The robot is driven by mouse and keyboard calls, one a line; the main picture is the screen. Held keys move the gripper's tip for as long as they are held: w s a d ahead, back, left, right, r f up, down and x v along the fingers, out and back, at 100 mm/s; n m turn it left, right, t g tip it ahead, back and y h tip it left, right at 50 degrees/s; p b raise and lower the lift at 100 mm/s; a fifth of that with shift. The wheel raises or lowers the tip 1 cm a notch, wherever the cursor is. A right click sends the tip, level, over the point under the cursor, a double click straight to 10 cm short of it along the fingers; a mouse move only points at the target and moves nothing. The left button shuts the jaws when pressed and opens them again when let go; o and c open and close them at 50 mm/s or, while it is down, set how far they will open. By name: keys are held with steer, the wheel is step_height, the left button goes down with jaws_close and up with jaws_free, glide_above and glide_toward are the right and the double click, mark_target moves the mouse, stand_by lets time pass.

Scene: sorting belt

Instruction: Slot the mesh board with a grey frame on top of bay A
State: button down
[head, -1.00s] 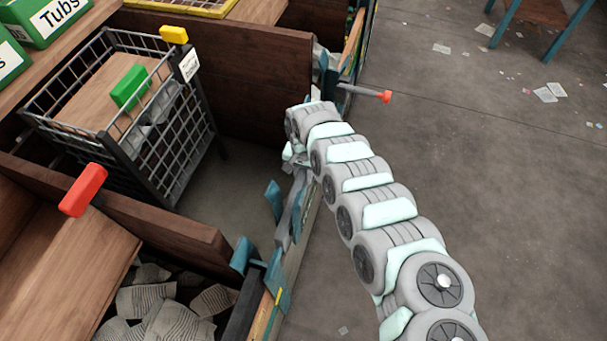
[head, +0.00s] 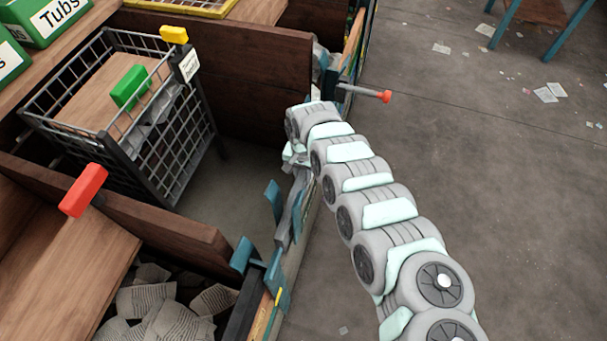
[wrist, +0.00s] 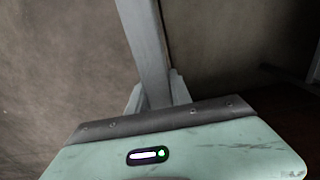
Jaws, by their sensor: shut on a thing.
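My gripper (wrist: 157,96) shows in the wrist view, its fingers shut on a grey bar (wrist: 147,45) that runs upward out of the picture. The bar looks like the grey frame of the mesh board; no mesh can be made out there. In the head view my arm hides most of the gripper, beside the outer side of an open bay. A narrow grey piece (head: 287,212) shows below the wrist, seen nearly edge-on, close to teal brackets (head: 273,200). I cannot tell whether it touches them. No bay A label is readable.
A red-tipped rod (head: 365,92) juts out past the wrist. Papers (head: 165,312) fill the lower bay.

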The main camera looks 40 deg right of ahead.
step_height(320, 180, up, 33)
steer(key=p, duration=3.3)
steer(key=shift+p, duration=0.3)
